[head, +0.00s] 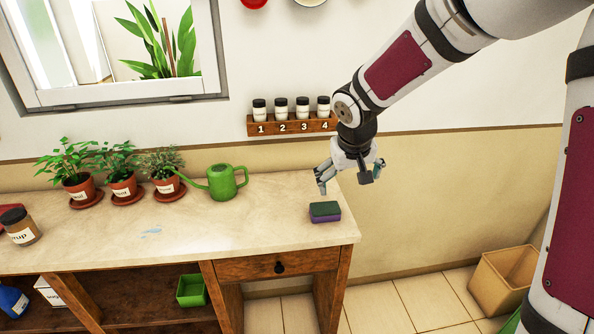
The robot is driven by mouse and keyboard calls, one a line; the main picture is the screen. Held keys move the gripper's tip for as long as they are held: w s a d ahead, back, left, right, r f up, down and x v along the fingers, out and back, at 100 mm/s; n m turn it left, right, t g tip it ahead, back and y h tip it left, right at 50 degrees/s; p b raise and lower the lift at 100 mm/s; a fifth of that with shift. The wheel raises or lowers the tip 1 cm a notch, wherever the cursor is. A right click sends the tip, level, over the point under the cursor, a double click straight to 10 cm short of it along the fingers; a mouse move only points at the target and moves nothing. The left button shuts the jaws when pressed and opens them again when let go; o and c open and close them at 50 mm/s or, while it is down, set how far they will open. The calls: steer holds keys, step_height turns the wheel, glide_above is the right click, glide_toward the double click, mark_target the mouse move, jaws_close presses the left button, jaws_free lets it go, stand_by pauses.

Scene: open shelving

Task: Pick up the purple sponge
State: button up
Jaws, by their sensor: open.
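The purple sponge (326,217) lies on the countertop near its right front corner. Its top layer is dark green and its lower side is purple. My gripper (348,182) is open and empty. It hangs above and a little to the right of the sponge, apart from it in the picture. The exact height and distance between them are hard to tell from this single view.
A green watering can (223,182) and several potted plants (123,186) stand left on the counter (256,218). A rack (290,125) of numbered jars hangs on the wall behind my gripper. A brown jar (19,227) stands far left. A bin (503,277) is on the floor right.

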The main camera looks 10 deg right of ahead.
steer(key=y, duration=0.2)
glide_toward(325, 208)
steer(key=x, duration=0.5)
steer(key=shift+s+f, duration=0.2)
steer(key=shift+s, duration=0.2)
steer(key=shift+w+x, duration=0.25)
steer(key=shift+x, duration=1.05)
steer(key=shift+w+x, duration=0.2)
steer(key=shift+x, duration=1.15)
steer(key=shift+d+r, duration=0.1)
steer(key=shift+r, duration=0.15)
steer(key=c, duration=0.8)
